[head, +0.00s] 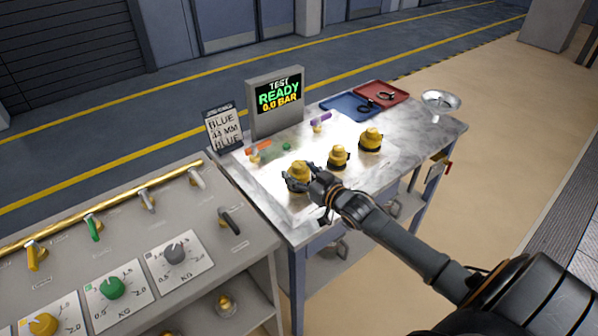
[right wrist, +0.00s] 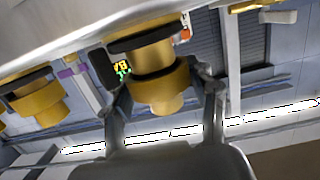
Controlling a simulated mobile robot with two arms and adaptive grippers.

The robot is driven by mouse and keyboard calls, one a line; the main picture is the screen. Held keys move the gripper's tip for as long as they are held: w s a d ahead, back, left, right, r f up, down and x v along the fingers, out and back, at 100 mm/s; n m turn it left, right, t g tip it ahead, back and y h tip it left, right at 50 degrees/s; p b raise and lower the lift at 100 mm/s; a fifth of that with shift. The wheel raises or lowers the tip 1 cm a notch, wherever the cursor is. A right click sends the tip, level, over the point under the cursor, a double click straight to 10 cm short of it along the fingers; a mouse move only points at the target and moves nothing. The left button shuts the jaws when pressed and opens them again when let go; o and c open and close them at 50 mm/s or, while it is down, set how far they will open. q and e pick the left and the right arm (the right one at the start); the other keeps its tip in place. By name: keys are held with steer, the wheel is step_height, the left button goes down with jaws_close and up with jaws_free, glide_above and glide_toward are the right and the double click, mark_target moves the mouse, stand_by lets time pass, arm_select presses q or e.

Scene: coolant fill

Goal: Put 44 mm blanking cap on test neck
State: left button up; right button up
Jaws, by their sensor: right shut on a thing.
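Three brass-yellow caps with dark rings stand in a row on the grey bench: a left one (head: 297,170), a smaller middle one (head: 339,156) and a right one (head: 371,138). No size marking on them is readable. My right gripper (head: 304,186) is at the left cap, shut on it. The right wrist view is upside down; the held cap (right wrist: 158,82) shows between the two fingers (right wrist: 163,108), with its dark ring at or against the bench top. I cannot pick out the test neck for certain. My left gripper is not in view.
A screen (head: 278,96) reads TEST READY 0.0 BAR. Blue (head: 340,104) and red (head: 393,91) trays lie at the back, and an orange-handled valve (head: 260,149) lies behind the caps. A control panel (head: 130,250) adjoins at left.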

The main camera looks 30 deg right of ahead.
steer(key=shift+p, duration=0.5)
stand_by(1.0)
steer(key=shift+f+b, duration=0.5)
steer(key=shift+f, duration=0.2)
steer(key=shift+f, duration=0.1)
steer(key=o, duration=1.1)
steer(key=shift+a+f, duration=0.1)
steer(key=shift+a, duration=0.1)
